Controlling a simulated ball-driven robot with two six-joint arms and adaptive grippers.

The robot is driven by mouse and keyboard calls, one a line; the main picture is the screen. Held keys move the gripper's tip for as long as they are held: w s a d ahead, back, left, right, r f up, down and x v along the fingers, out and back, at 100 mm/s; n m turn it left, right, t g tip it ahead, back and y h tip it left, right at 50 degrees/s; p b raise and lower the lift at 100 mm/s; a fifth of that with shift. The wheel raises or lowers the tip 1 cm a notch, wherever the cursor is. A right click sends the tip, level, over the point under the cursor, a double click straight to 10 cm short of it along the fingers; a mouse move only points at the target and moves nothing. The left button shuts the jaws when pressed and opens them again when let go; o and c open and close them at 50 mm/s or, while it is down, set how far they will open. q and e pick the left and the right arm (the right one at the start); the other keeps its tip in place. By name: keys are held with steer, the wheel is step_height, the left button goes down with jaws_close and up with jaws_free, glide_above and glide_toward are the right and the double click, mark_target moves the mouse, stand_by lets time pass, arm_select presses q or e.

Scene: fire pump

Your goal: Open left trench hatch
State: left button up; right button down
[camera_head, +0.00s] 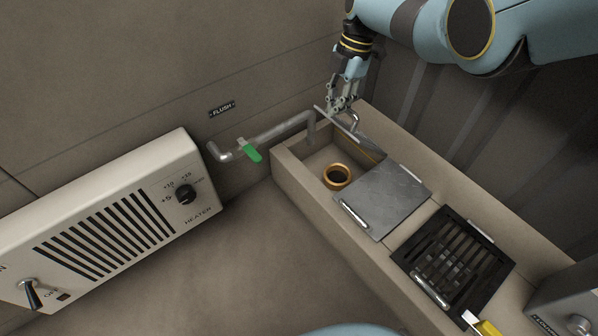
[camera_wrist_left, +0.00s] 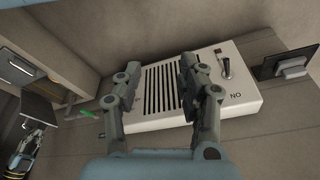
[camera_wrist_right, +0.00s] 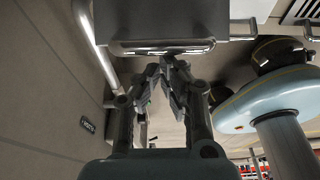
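The left trench hatch (camera_head: 357,134) is a thin grey plate standing raised and tilted at the trench's far end. It shows in the left wrist view (camera_wrist_left: 38,110). The right wrist view shows its handle (camera_wrist_right: 168,47) as a metal bar. My right gripper (camera_head: 342,108) is at the raised hatch beside this handle. Its fingertips (camera_wrist_right: 168,64) are together, just short of the bar, which shows uncovered along its length; exact contact cannot be told. The compartment below is uncovered, with a brass ring (camera_head: 337,176) inside. My left gripper (camera_wrist_left: 152,85) is open and empty, away from the trench.
A second grey hatch plate (camera_head: 385,200) lies flat beside the open compartment, followed by a black grate (camera_head: 455,258). A pipe with a green valve lever (camera_head: 250,151) enters the trench from the wall. A white heater (camera_head: 115,220) stands at the left. Floor between them is clear.

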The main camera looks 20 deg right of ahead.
arm_select(q)
steer(key=w+f+t+b, duration=0.2)
steer(key=f+t+b, duration=0.1)
steer(key=shift+w+d+f, duration=0.2)
steer(key=shift+w, duration=0.15)
arm_select(e)
steer(key=w+d+r, duration=0.2)
steer(key=d, duration=0.3)
steer(key=w+d+r, duration=0.1)
steer(key=d+r, duration=0.1)
steer(key=d, duration=0.3)
steer(key=shift+w+d+r, duration=0.4)
steer(key=v, duration=0.7)
steer(key=shift+r, duration=0.25)
arm_select(q)
steer(key=shift+s, duration=0.1)
